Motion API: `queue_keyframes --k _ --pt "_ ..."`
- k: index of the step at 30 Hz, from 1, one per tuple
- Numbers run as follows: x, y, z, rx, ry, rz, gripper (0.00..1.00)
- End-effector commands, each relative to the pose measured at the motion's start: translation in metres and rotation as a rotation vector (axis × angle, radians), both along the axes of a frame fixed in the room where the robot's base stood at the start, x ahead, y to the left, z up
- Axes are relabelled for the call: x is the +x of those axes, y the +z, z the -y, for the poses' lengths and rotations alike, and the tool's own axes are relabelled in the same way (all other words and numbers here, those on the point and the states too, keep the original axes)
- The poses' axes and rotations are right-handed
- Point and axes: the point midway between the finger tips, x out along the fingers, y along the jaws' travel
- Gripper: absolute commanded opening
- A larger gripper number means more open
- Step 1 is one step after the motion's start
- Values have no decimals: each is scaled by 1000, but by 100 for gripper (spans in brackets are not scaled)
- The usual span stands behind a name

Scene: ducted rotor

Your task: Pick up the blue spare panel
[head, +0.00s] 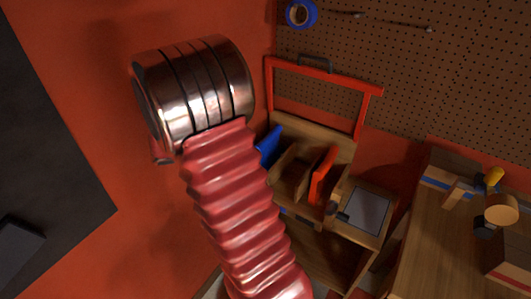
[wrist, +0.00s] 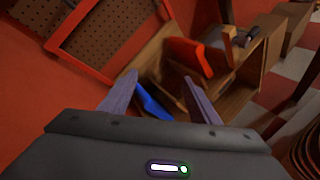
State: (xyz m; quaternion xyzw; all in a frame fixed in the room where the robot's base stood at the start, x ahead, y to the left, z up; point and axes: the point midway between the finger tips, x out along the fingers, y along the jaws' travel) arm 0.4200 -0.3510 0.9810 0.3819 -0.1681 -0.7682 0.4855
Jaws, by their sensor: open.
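The blue spare panel (head: 269,145) stands tilted in a slot at the left of a wooden rack (head: 288,178) in the head view. My arm's red bellows and metal cuff cover part of the rack's left side there. In the wrist view the blue panel (wrist: 152,104) shows between the two grey fingers of my gripper (wrist: 160,82), nearer the left one. The fingers are spread apart with nothing held. The panel's lower part is hidden behind the gripper body. I cannot tell whether a finger touches it.
A red panel (head: 322,175) stands in the same rack, right of the blue one. A red frame (head: 318,76) rises behind the rack against a pegboard (head: 430,60). A wooden workbench (head: 440,240) with small items is at the right. A red wall is close on the left.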

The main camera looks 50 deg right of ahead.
Motion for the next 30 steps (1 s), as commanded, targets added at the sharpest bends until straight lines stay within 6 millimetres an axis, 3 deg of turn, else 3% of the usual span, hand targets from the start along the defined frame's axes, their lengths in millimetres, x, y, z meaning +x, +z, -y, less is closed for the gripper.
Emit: queue_keyframes --k 15,24,30 --pt "49 -80 81 -222 189 -305 56" --pt "73 -146 111 -322 332 -452 56" --pt "83 -186 122 -370 420 -519 56"
